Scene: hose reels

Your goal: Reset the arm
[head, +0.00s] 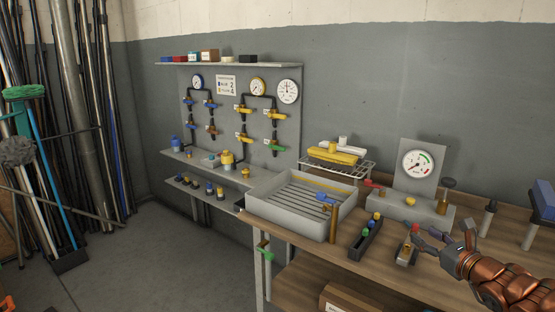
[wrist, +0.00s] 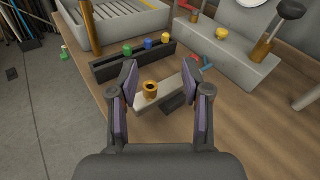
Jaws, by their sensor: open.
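Below and beyond the pads, a small grey block (wrist: 178,86) with a brass ring fitting (wrist: 150,88) sits on the bench. The block also shows in the head view (head: 405,255), just left of the fingers. I cannot tell the exact height of the fingers above it.
A dark rack (head: 366,240) with coloured caps, a grey slatted tray (head: 283,215) and a gauge stand (head: 417,165) are on the bench near the arm. A valve panel (head: 240,120) stands on the left.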

